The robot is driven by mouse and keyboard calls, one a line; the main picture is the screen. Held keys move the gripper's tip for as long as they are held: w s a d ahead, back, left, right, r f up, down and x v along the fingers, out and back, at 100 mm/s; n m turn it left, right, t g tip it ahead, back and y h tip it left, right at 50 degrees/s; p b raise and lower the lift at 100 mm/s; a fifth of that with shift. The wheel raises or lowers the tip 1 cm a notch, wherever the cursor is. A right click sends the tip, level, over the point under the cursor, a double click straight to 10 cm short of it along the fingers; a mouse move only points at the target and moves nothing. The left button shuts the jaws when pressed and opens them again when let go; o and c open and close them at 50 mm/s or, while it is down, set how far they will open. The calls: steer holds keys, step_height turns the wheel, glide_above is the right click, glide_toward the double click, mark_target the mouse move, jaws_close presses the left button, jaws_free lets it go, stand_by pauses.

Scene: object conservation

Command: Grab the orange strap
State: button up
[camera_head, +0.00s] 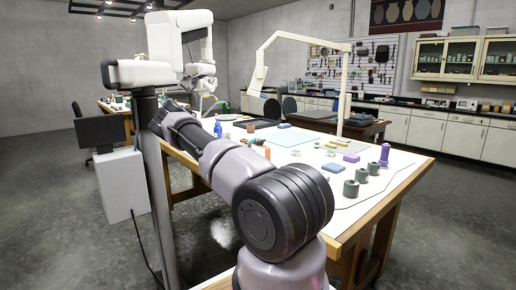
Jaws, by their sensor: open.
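No strap can be made out for certain. A thin orange bit (267,152) shows just behind my arm. My arm reaches from the bottom middle up to the left, along the table's left side. Its dark far end is by a grey post, and my gripper's fingers cannot be made out there.
Grey-green cylinders (351,188), a purple spool (384,155), a blue block (332,168) and a blue bottle (218,129) stand on the table. A white device (180,40) on a grey post rises at the left. A cream lamp arm (346,90) arches over the table.

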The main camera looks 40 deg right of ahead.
mark_target(257, 144)
steer(key=x, duration=0.7)
steer(key=shift+w+d+r, duration=0.1)
steer(key=shift+w+d, duration=0.05)
steer(key=shift+w, duration=0.1)
jaws_close()
